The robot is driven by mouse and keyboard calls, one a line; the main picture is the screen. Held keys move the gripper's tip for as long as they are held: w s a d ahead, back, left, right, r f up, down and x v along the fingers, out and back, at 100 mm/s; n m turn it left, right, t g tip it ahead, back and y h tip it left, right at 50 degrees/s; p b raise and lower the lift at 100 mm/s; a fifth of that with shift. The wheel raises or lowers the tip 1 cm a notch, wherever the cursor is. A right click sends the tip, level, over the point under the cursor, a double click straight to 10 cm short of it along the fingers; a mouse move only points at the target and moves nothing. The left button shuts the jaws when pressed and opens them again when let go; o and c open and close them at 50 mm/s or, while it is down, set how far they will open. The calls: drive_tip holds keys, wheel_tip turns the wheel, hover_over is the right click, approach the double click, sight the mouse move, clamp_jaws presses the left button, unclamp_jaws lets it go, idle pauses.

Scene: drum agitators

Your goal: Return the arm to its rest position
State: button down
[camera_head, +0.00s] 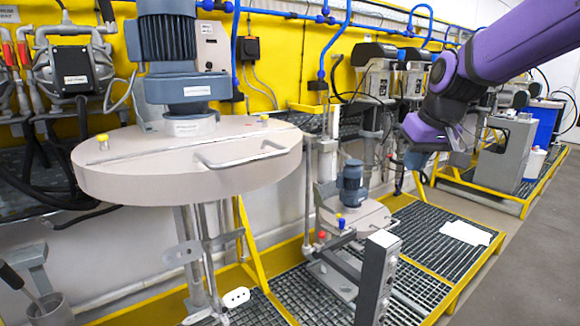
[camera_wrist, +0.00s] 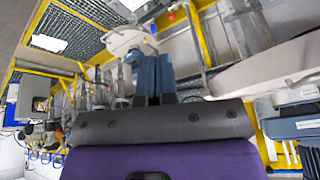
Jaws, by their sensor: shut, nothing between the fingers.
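My purple arm (camera_head: 520,45) reaches in from the upper right of the head view and is bent at a dark joint. My gripper (camera_head: 416,158) hangs below that joint, partly hidden by the purple wrist. In the wrist view my gripper's blue-grey fingers (camera_wrist: 155,78) are together, with nothing between them. The gripper is in the air, apart from the machines around it as far as I can tell.
A large drum agitator with a round beige lid (camera_head: 185,160) and a blue motor (camera_head: 170,50) stands at left. A smaller agitator (camera_head: 353,185) and a grey control post (camera_head: 376,280) stand over yellow-framed grating (camera_head: 425,240). Grey floor (camera_head: 540,270) at right is clear.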

drive_tip(key=s+d+m, duration=0.1)
drive_tip(key=s+d, duration=0.1)
drive_tip(key=s, duration=1)
drive_tip(key=s+d+m+t+h, duration=0.1)
drive_tip(key=s+d, duration=0.2)
drive_tip(key=s, duration=1)
drive_tip(key=shift+s+d+f+h, duration=0.2)
drive_tip(key=shift+d+f+h, duration=0.05)
drive_tip(key=shift+f+h, duration=0.05)
